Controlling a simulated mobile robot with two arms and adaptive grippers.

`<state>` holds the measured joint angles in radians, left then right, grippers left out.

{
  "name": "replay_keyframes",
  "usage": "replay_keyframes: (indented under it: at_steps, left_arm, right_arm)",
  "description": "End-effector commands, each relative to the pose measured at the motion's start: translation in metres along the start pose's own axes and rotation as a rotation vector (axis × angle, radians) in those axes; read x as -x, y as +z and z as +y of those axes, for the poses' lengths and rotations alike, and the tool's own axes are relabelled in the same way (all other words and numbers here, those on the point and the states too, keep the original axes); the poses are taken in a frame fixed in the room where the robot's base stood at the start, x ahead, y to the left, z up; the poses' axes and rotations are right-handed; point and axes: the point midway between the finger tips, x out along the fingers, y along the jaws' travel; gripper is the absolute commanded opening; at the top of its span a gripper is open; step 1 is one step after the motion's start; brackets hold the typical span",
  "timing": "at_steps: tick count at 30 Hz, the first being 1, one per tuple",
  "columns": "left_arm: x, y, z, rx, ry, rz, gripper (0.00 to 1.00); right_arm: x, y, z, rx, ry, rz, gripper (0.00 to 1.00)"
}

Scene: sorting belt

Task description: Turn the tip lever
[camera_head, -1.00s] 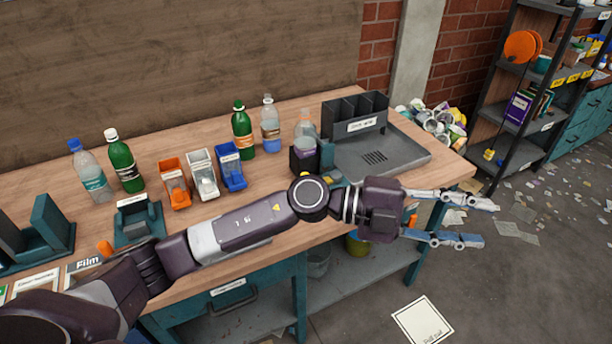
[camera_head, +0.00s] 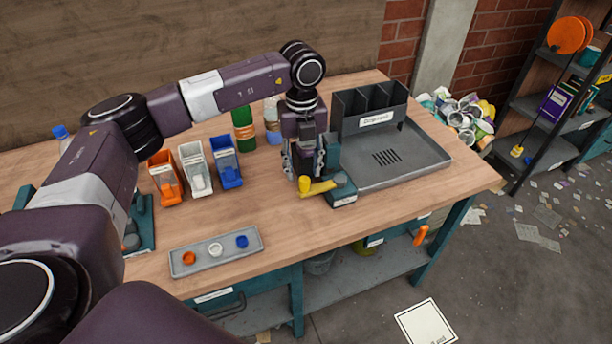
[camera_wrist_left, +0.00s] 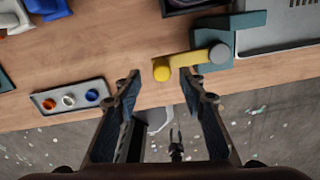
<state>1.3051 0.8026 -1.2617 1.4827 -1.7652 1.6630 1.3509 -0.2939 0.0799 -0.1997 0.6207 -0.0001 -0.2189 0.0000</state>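The yellow lever (camera_head: 319,187) has a round knob at its left end and a grey hub at its right end, on a teal base (camera_head: 343,200) at the front of the grey tray. It lies roughly level, and it also shows in the left wrist view (camera_wrist_left: 190,64). My left gripper (camera_head: 304,172) points down at the knob end. In the left wrist view its two fingers (camera_wrist_left: 159,77) are spread, with the knob in the gap between the tips. I cannot tell whether either finger touches it. My right gripper is not in view.
The grey tray (camera_head: 425,158) with a dark divided rack (camera_head: 370,100) stands right of the lever. Orange, white and blue bins (camera_head: 226,165) are to the left. A small button tray (camera_head: 216,262) lies at the front. The wood between is clear.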

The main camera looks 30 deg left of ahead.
Motion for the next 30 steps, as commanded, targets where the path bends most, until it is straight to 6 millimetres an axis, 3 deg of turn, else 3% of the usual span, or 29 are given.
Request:
replay_keyframes:
  at_steps: [3, 6, 10, 15, 20, 30]
  left_arm:
    - [-0.020, -0.001, 0.001, -0.001, 0.003, 0.003, 0.37]
    - [-0.033, -0.001, 0.000, -0.001, 0.001, 0.003, 0.37]
    - [-0.045, -0.001, -0.001, -0.001, -0.001, 0.002, 0.37]
    - [-0.050, -0.001, -0.001, -0.002, -0.003, 0.001, 0.37]
    - [-0.050, -0.001, -0.001, -0.003, -0.003, 0.001, 0.36]
    - [-0.049, -0.001, -0.001, -0.003, -0.003, 0.002, 0.00]
  right_arm:
    - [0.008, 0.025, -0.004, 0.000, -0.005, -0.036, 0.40]
    - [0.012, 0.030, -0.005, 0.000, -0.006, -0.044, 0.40]
    - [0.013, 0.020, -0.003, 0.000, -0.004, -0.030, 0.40]
    - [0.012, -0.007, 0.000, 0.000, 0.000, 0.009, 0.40]
    - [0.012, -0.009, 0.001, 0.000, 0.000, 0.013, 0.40]
    - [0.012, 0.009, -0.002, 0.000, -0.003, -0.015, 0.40]
